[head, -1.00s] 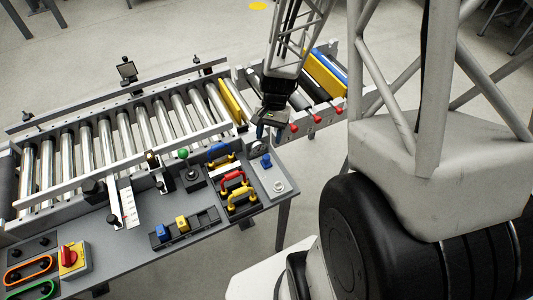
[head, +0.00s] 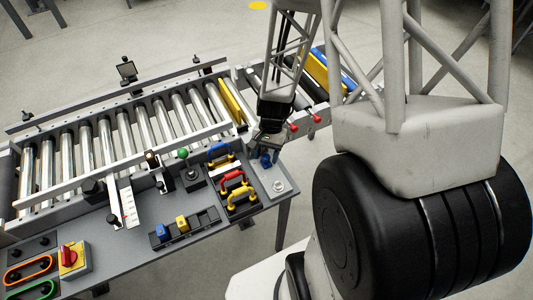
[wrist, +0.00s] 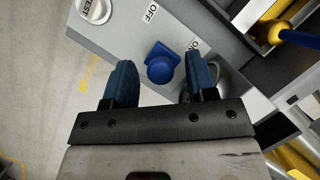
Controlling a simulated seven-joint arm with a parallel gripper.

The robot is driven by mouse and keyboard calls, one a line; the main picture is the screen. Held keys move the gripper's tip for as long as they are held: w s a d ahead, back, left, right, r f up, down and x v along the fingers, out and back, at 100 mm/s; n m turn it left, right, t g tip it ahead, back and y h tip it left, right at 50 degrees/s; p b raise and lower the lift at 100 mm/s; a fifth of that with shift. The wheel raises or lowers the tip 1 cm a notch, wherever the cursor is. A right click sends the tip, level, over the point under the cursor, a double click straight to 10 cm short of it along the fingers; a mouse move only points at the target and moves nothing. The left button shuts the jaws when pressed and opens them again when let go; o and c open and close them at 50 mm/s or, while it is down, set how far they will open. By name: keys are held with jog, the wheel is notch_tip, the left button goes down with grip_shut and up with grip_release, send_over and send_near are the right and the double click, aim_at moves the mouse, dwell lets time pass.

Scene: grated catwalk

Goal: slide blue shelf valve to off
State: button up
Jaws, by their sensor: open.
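The blue valve knob (head: 266,160) stands on a light grey plate at the right end of the bench. In the wrist view the blue knob (wrist: 160,70) sits on a blue base, with an OFF label (wrist: 152,12) above it and an ON label (wrist: 194,43) closer, at its upper right. My gripper (head: 263,148) is over the plate, close to the knob. In the wrist view my gripper (wrist: 158,84) is open, with one blue-padded finger on each side of the knob. Gaps show between knob and fingers; whether the fingertips reach its height is unclear.
A round TEST button (wrist: 94,8) is on the same plate. Blue, red and yellow handles (head: 233,181) stand just left of it. A roller conveyor (head: 130,125) runs behind the bench. Open floor lies beyond the bench's right front edge.

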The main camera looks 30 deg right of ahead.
jog(key=c, duration=0.9)
jog(key=shift+s, duration=1.7)
jog(key=o, duration=0.9)
jog(key=shift+r, duration=0.1)
jog(key=v, duration=0.7)
jog(key=shift+r, duration=0.25)
jog(key=shift+w, duration=0.1)
